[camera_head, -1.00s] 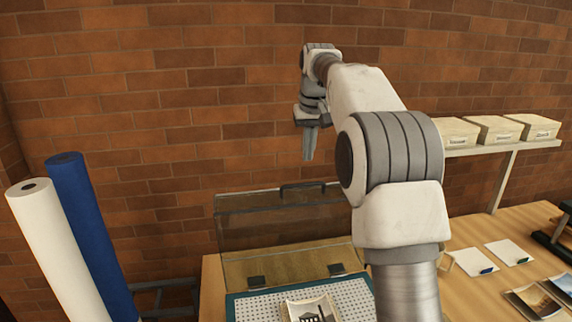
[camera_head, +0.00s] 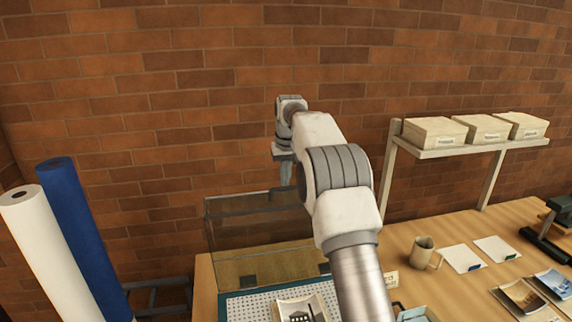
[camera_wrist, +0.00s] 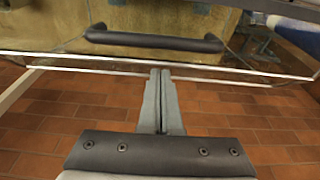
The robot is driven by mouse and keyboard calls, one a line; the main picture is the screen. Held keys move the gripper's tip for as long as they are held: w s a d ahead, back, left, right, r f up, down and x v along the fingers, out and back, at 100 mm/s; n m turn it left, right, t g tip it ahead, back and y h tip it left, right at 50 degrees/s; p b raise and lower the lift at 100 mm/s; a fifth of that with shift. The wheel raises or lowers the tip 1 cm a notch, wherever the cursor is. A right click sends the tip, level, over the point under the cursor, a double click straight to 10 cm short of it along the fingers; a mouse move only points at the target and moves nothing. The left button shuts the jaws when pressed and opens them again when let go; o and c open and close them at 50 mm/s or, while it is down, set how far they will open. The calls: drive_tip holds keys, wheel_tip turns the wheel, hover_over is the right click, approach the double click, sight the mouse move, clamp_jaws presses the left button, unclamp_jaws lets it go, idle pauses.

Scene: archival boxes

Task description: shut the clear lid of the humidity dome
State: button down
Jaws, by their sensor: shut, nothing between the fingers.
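The humidity dome's clear lid (camera_head: 237,218) stands raised at the back of the dome, with the brick wall showing through it. In the wrist view the lid (camera_wrist: 200,61) shows its clear edge and a dark bar handle (camera_wrist: 153,41). The dome's base (camera_head: 240,302) is a blue-edged perforated tray with a photo print (camera_head: 301,308) on it. My gripper (camera_head: 286,181) is shut and empty, pointing down near the lid's top edge. In the wrist view my gripper (camera_wrist: 160,72) has its fingertips at the lid's edge, below the handle; I cannot tell whether they touch.
A mug (camera_head: 421,252), white cards (camera_head: 462,258) and photos (camera_head: 522,296) lie on the table to the right. Archival boxes (camera_head: 436,133) stand on a raised shelf (camera_head: 452,151). White (camera_head: 38,245) and blue (camera_head: 80,225) rolls stand at left.

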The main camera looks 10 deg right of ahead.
drive_tip(key=shift+s+r+b, duration=0.15)
drive_tip(key=shift+s+b, duration=0.5)
drive_tip(key=shift+s, duration=0.05)
drive_tip(key=shift+s+r+b, duration=0.1)
drive_tip(key=shift+s+b, duration=0.55)
drive_tip(key=shift+s+r+b, duration=0.4)
drive_tip(key=shift+s+f+b, duration=0.1)
drive_tip(key=shift+b, duration=0.25)
